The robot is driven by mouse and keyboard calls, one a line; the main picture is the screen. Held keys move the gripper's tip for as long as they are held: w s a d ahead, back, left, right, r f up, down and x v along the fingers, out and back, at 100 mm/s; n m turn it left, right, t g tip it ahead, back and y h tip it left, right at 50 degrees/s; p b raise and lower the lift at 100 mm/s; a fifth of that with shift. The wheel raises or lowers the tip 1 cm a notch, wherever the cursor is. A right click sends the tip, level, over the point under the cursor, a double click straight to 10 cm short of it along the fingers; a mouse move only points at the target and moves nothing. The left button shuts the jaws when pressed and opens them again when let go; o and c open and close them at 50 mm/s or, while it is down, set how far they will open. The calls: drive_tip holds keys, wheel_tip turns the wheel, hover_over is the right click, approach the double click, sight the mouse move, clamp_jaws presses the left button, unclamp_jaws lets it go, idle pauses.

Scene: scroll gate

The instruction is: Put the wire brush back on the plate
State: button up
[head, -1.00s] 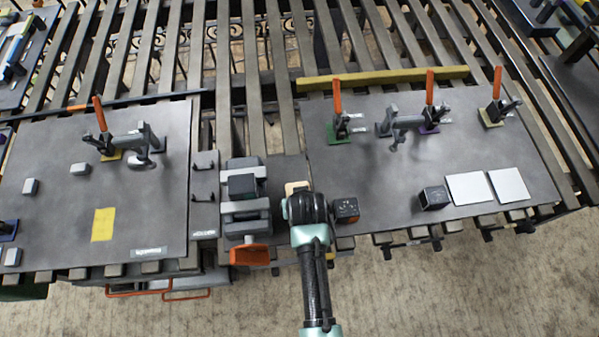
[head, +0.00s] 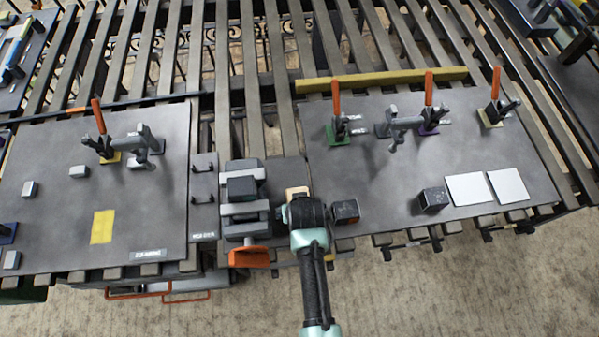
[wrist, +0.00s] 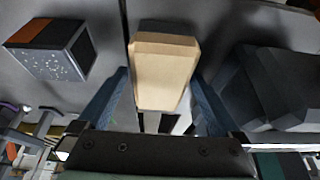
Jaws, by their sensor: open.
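A tan, bevelled block (wrist: 165,70), apparently the wire brush, stands between my gripper's two blue fingers in the wrist view. No bristles show. In the head view, only its pale top (head: 296,191) shows beside my wrist. My gripper (wrist: 160,105) is open around the block, with one finger on each side; I cannot tell whether they touch it. In the head view, my wrist hides the fingers. A dark plate (head: 285,170) lies around the block and vise; I cannot tell if it is the task's plate.
A grey vise (head: 243,208) with an orange handle is close to the left of my gripper. A dark cube (head: 345,210) is close to its right, with another (head: 433,199) farther right. Clamps with orange handles stand on the right-hand board (head: 400,175).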

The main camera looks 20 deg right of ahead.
drive_tip(key=v, duration=1.2)
drive_tip(key=shift+r, duration=0.15)
drive_tip(key=w+a+r+n+t+h, duration=0.1)
drive_tip(key=w+r+t, duration=0.4)
drive_tip(key=r, duration=0.6)
drive_tip(key=w+r+t, duration=0.2)
drive_tip(key=w+r, duration=0.4)
drive_tip(key=r, duration=0.5)
drive_tip(key=w+a+r+n+t+h, duration=0.1)
drive_tip(key=w+r+t, duration=0.4)
drive_tip(key=r, duration=0.7)
drive_tip(key=a+r+t+y, duration=0.1)
drive_tip(key=a+r+t, duration=0.3)
drive_tip(key=r, duration=1.1)
drive_tip(key=s+a+r+t+y, duration=0.1)
drive_tip(key=s+a+r+t, duration=0.1)
drive_tip(key=s+r, duration=0.4)
drive_tip(key=s+a+r+n+t, duration=0.1)
drive_tip(key=s+r+t, duration=0.4)
drive_tip(key=r, duration=0.7)
drive_tip(key=shift+s+a+r+y, duration=0.15)
drive_tip(key=shift+s+a+y, duration=0.25)
drive_tip(key=shift+a, duration=0.4)
